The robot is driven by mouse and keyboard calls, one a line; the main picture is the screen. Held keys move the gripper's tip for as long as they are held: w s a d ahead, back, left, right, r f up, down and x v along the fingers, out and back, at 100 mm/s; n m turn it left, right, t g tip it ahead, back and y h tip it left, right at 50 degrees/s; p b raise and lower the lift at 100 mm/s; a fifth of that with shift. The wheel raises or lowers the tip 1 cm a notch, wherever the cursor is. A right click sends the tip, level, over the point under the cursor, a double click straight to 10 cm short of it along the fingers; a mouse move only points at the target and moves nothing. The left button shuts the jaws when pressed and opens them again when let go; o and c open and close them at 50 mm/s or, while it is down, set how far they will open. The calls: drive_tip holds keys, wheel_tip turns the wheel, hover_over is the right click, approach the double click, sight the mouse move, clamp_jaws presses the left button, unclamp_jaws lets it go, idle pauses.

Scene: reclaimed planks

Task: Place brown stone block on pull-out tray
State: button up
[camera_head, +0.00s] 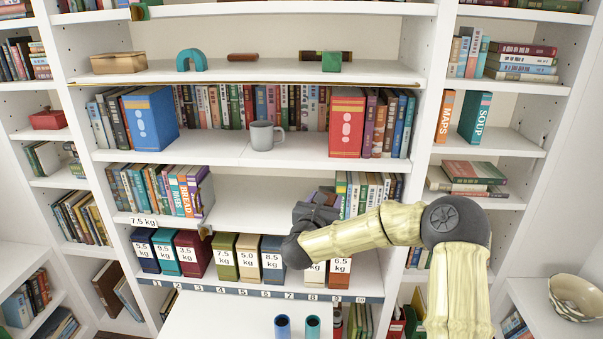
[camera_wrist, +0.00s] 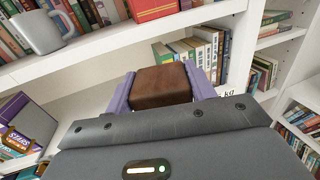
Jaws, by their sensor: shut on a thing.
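A brown stone block (camera_wrist: 161,86) sits between the two purple fingers of my gripper (camera_wrist: 160,92) in the wrist view, and the fingers are shut on its sides. In the head view my gripper (camera_head: 322,196) is at the shelf with the row of green and white books, in front of its open middle. The block is mostly hidden there by my dark wrist. The pull-out tray (camera_head: 215,318) is a white board at the bottom middle of the head view, below and left of my gripper. Its near part is cut off by the frame.
A blue cup (camera_head: 282,327) and a teal cup (camera_head: 312,327) stand at the tray's right side. Weight-labelled binders (camera_head: 247,257) line the shelf above the tray. A grey mug (camera_head: 264,135) stands one shelf above my gripper. The tray's left and middle look clear.

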drive_tip(key=s+d+f+n+y, duration=0.15)
drive_tip(key=d+f, duration=0.25)
drive_tip(key=f, duration=0.6)
drive_tip(key=s+d+f+y, duration=0.15)
drive_tip(key=d+f, duration=0.25)
drive_tip(key=f, duration=0.5)
drive_tip(key=s+d+f+n+t+y, duration=0.1)
drive_tip(key=s+f+n+y, duration=0.1)
drive_tip(key=s+f, duration=1)
drive_tip(key=shift+s+d+f+y, duration=0.2)
drive_tip(key=shift+s+f+y, duration=0.1)
drive_tip(key=shift+s+y, duration=0.15)
drive_tip(key=shift+d, duration=0.15)
